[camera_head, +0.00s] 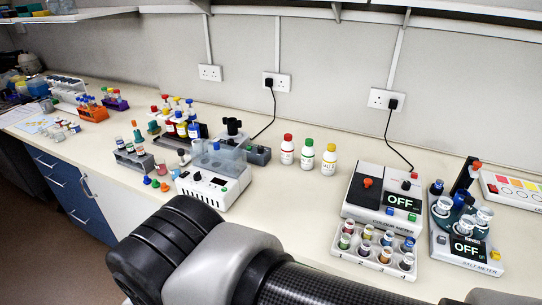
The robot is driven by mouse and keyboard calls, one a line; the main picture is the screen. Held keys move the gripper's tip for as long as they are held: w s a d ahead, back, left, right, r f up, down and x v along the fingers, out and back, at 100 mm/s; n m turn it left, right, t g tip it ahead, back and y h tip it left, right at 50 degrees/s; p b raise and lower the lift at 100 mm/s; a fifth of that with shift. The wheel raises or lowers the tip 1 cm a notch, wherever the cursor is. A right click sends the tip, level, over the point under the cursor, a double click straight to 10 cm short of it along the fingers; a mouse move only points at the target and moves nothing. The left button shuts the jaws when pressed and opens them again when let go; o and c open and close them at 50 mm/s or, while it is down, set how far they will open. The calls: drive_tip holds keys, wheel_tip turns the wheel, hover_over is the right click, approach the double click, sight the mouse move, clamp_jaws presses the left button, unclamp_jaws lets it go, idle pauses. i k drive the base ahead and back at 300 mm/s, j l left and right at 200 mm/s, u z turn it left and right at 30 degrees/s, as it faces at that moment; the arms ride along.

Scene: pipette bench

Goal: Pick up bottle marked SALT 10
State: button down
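Three small white bottles stand upright in a row at the back of the bench, near the wall: a red-capped bottle (287,151), a green-capped bottle (307,157) and a yellow-capped bottle (329,162). Their labels are too small to read, so I cannot tell which one, if any, is marked SALT 10. My arm crosses the bottom of the view, well in front of these bottles. My gripper is not in view.
A white colour meter (380,190) reading OFF stands right of the bottles, with a rack of capped vials (343,256) before it. A salt meter (487,262) is at far right. A white device (205,190) and tube racks stand left. Bench before the bottles is clear.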

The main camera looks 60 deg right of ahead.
sight(307, 152)
drive_tip(key=i+j+z, duration=0.3)
drive_tip(key=z, duration=0.15)
drive_tip(key=i+j+z, duration=0.45)
drive_tip(key=z, duration=1.95)
drive_tip(key=l+u, duration=0.25)
drive_tip(key=l, duration=0.55)
drive_tip(key=k+l+u, duration=0.25)
drive_tip(key=l, duration=0.5)
drive_tip(key=i, duration=0.1)
